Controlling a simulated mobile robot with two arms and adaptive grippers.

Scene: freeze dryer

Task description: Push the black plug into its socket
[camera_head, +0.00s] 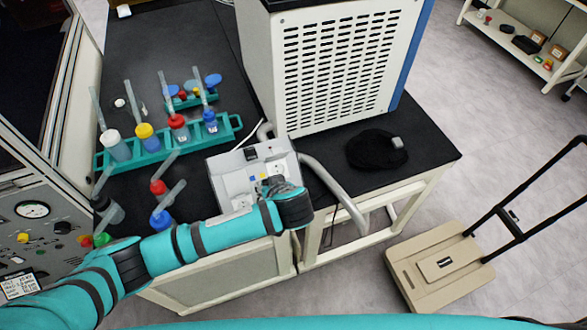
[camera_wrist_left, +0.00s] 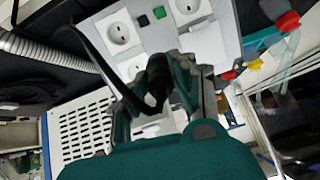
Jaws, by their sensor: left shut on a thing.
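The white socket box (camera_head: 238,168) stands on the black bench top, left of the large vented machine. In the left wrist view its panel (camera_wrist_left: 152,38) shows several round white sockets, one of them a socket (camera_wrist_left: 122,33) at upper left. My left gripper (camera_wrist_left: 160,82) is shut on the black plug (camera_wrist_left: 158,72), which points toward the panel. Whether the plug touches a socket cannot be told. In the head view my left gripper (camera_head: 275,186) is at the box's front right and hides the plug. My right gripper is not in view.
The vented machine (camera_head: 335,70) stands right behind the box. A grey hose (camera_head: 335,185) runs along its right side. A teal rack (camera_head: 150,150) with bottles stands to the left. A black coil (camera_head: 375,150) lies on the bench at right.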

